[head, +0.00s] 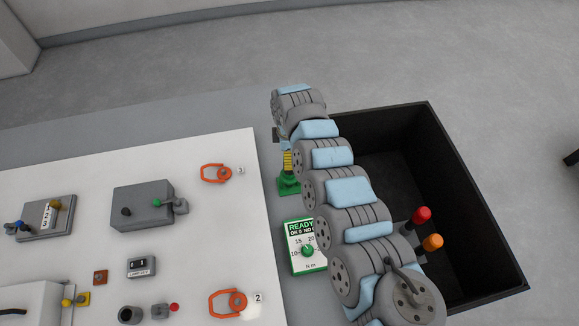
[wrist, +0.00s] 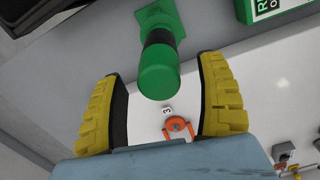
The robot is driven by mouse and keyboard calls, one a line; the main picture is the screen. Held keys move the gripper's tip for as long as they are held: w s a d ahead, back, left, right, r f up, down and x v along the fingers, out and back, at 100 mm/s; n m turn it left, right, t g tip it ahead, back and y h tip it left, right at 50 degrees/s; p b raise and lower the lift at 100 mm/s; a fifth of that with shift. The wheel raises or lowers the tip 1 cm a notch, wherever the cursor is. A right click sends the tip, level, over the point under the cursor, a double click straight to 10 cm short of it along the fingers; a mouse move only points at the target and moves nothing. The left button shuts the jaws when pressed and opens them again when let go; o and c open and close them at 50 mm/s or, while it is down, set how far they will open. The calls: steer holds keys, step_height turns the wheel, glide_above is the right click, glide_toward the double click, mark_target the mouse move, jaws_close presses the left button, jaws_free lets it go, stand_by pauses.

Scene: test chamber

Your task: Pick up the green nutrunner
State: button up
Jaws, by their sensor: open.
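The green nutrunner (wrist: 159,82) has a rounded green body, a black band and a green square base plate in the wrist view. Its rounded end points toward my palm and lies between the tips of my gripper (wrist: 160,70). The two yellow-padded fingers are open, with a gap on each side of it. In the head view the green base (head: 289,186) shows beside the arm. A yellow finger of my gripper (head: 288,162) shows just above it. My arm hides most of the gripper and tool there.
A green-and-white torque box (head: 306,247) reading READY stands near the nutrunner. A black bin (head: 477,205) is at right. A white board (head: 75,187) at left carries grey fixtures and orange rings (head: 215,173). Red (head: 422,214) and orange knobs (head: 432,242) stand close to my arm.

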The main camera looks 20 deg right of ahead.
step_height(320, 180, down, 4)
steer(key=shift+d+r+b, duration=0.15)
steer(key=shift+r+b, duration=0.1)
steer(key=shift+b, duration=0.15)
jaws_close()
